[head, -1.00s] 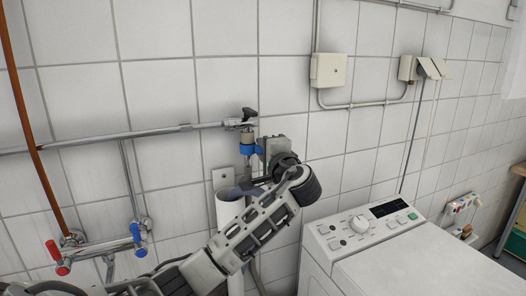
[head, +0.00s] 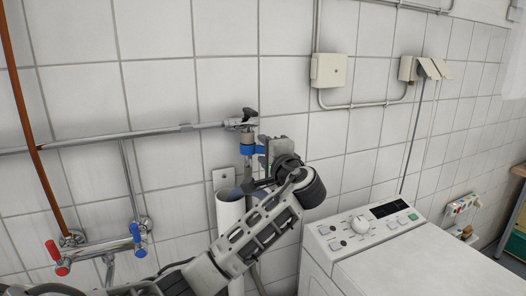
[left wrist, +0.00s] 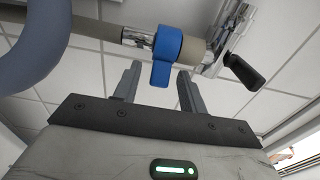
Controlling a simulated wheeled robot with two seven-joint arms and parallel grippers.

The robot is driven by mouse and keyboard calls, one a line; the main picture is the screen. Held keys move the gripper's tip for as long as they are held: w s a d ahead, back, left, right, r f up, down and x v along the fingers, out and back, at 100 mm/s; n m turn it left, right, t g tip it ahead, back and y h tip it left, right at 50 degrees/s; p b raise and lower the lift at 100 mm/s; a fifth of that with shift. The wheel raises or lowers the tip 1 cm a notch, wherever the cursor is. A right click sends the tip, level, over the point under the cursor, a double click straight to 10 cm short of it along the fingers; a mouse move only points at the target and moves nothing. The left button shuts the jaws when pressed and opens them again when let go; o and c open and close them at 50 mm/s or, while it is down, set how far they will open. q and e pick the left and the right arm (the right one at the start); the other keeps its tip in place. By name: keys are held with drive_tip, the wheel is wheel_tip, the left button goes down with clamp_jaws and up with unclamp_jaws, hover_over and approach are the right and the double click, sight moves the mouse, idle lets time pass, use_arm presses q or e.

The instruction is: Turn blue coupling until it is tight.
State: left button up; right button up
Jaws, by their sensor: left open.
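The blue coupling (head: 249,149) sits on the vertical fitting under the tap at the right end of the wall pipe. In the left wrist view the blue coupling (left wrist: 168,42) shows a blue lug pointing toward my gripper. My left gripper (left wrist: 159,75) is open, with one finger on each side of the lug's end and visible gaps between. In the head view my left gripper (head: 262,162) is just right of the coupling, its fingertips hard to make out. My right gripper is not in view.
A black tap handle (head: 250,113) is just above the coupling. A grey standpipe (head: 230,212) rises below it. A washing machine (head: 400,245) stands at the right. A mixer with red and blue handles (head: 98,247) is at lower left.

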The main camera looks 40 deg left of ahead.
use_arm(q)
drive_tip(key=b+v, duration=0.2)
drive_tip(key=v, duration=1.2)
drive_tip(key=shift+s+d+b, duration=0.25)
drive_tip(key=shift+d+b, duration=0.1)
